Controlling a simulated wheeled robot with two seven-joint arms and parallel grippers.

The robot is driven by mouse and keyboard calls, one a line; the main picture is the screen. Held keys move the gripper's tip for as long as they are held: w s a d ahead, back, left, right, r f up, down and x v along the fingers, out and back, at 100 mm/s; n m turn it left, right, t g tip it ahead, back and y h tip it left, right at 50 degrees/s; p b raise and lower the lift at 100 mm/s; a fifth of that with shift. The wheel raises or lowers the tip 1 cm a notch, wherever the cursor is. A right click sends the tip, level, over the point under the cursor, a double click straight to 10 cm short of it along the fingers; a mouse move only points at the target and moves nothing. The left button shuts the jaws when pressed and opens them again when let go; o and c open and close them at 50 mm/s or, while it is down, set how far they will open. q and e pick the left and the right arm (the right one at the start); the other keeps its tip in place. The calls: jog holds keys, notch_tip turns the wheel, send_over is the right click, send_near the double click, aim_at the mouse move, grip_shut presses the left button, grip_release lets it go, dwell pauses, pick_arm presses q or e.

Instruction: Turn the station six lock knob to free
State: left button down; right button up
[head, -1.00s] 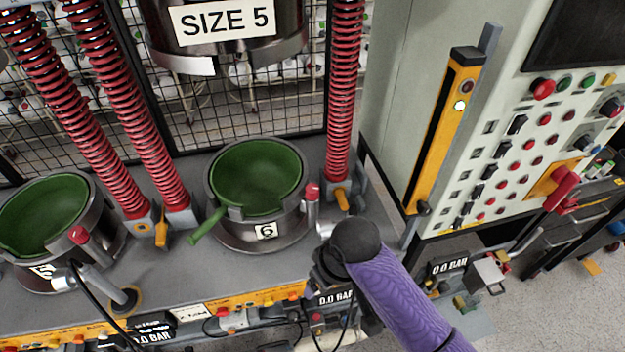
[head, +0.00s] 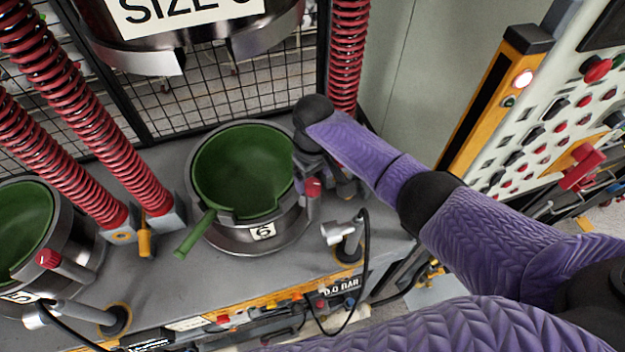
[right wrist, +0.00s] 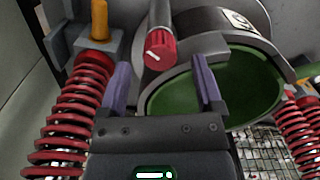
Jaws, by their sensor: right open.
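The station six lock knob (head: 313,187) is a red ribbed cap on a grey post at the right side of the station six pot (head: 262,243). The pot has a green lining and a "6" label. My right gripper (head: 312,165) hangs beside the knob, partly hidden by its own wrist. In the right wrist view, the two purple fingers (right wrist: 163,84) are apart with nothing held. The red knob (right wrist: 162,53) stands beyond the tips, roughly between their lines, with a white mark on its face. I see no contact. My left gripper is not in view.
A red spring column (head: 346,60) stands behind the knob, and an orange handle (right wrist: 99,20) is close by in the wrist view. A grey fitting with a black cable (head: 345,235) stands in front. The control panel (head: 560,110) is at the right.

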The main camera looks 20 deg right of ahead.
aim_at(312, 186)
notch_tip(312, 186, down, 2)
jog(key=shift+w, duration=0.15)
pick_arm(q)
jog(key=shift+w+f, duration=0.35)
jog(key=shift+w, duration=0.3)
pick_arm(e)
jog(key=shift+s+f, duration=0.2)
jog(key=shift+f, duration=0.05)
jog(key=shift+w, duration=0.1)
grip_shut()
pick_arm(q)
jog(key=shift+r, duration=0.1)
pick_arm(e)
jog(key=shift+n, duration=1.2)
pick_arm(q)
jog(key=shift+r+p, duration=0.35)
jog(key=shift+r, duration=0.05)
pick_arm(e)
jog(key=shift+n, duration=1.7)
